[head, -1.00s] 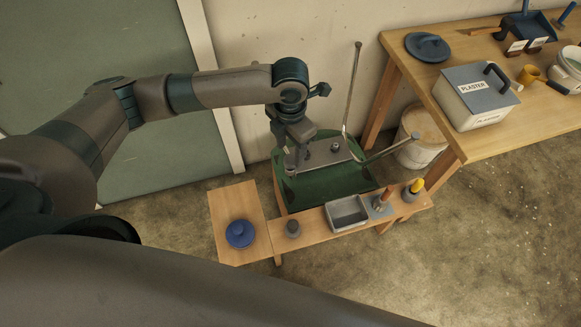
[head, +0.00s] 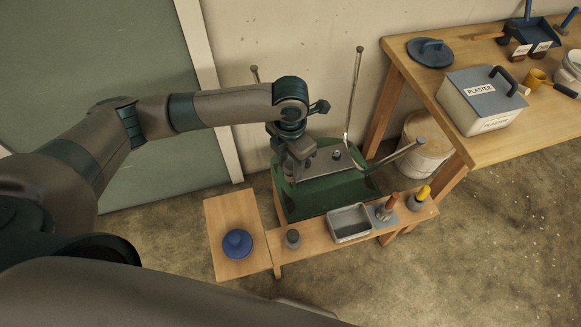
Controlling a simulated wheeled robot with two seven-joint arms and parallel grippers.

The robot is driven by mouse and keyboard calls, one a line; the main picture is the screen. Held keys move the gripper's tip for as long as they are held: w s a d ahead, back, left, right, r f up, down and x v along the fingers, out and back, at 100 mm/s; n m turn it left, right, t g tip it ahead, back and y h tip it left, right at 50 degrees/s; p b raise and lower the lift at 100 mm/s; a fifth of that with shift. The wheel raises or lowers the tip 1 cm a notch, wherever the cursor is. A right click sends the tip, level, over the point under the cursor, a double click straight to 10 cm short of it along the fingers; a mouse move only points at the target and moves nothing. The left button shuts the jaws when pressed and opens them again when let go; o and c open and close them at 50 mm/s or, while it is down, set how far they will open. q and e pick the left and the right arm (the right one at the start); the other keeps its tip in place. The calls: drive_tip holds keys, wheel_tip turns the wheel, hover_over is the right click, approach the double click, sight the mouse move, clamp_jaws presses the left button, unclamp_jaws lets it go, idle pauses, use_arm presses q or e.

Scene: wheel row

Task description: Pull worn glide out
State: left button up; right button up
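A green upturned seat or shell (head: 335,195) lies at the wall, with a grey plate on top and metal legs standing up from it. One leg tip (head: 359,50) is at the top, another leg tip (head: 420,143) points right, and a third (head: 255,69) shows behind my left arm. My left gripper (head: 291,174) points down over the left part of the green shell. Its fingers are small and dark, so I cannot tell whether they are open or hold something. I cannot make out the worn glide; the gripper may hide it. My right gripper is out of view.
A blue lidded pot (head: 237,243) stands on the left board. A workbench with a plaster box (head: 484,98) is at right.

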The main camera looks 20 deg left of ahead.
sight(291, 163)
use_arm(q)
clamp_jaws()
drive_tip(key=shift+r+p, duration=0.6)
drive_tip(key=shift+p, duration=0.15)
idle(0.5)
drive_tip(key=shift+r, duration=0.1)
idle(0.3)
drive_tip(key=shift+r+p, duration=3.2)
drive_tip(key=shift+f, duration=0.1)
